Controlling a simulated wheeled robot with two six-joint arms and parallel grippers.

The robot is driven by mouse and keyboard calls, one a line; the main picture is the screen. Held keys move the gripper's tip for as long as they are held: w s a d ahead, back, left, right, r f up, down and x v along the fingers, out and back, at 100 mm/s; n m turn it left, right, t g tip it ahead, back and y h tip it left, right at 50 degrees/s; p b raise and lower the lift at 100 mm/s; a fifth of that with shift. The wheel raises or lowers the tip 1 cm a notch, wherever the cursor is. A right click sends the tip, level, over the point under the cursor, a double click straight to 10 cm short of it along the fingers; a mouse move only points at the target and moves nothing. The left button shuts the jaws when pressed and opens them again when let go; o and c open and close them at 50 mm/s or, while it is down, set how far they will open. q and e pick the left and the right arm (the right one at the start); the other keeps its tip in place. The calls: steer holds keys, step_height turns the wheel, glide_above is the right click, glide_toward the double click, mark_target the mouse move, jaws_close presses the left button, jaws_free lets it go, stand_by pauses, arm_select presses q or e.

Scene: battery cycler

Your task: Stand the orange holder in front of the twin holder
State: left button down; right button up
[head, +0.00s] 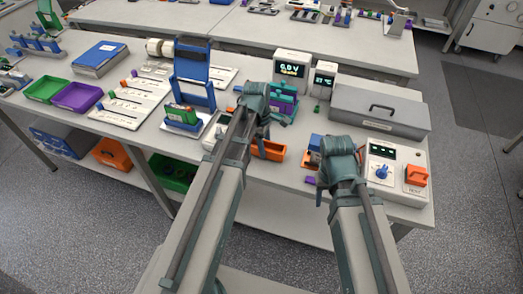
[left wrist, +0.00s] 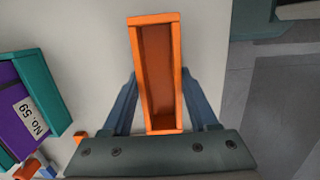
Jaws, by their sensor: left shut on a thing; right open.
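The orange holder (head: 268,150) is an open, narrow orange box. In the left wrist view the holder (left wrist: 158,75) lies between the blue-grey fingers of my left gripper (left wrist: 162,105), which is shut on it. In the head view my left gripper (head: 262,125) is just behind and above it; its fingertips are mostly hidden. A teal holder with a purple block (head: 285,105), which looks like the twin holder, stands behind the orange one; in the left wrist view its block (left wrist: 18,110) reads "No. 59". My right gripper (head: 322,180) is open at the table's front; its fingertips are hard to make out.
A blue rack (head: 195,80) stands left of my left arm. Two display boxes (head: 292,68) and a grey case (head: 380,107) are behind. A control box (head: 382,165) with an orange switch is at the right. Green (head: 45,89) and purple (head: 78,97) trays lie far left.

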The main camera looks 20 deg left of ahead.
arm_select(q)
steer(key=shift+f+b, duration=0.3)
steer(key=shift+f, duration=0.5)
steer(key=shift+a, duration=0.1)
steer(key=shift+r, duration=0.1)
arm_select(e)
steer(key=shift+a+f, duration=0.35)
steer(key=shift+f, duration=0.35)
arm_select(q)
steer(key=shift+f, duration=0.2)
steer(key=shift+c, duration=0.8)
jaws_free()
steer(key=shift+r, duration=0.1)
arm_select(e)
steer(key=shift+f, duration=0.15)
arm_select(q)
steer(key=shift+r, duration=0.1)
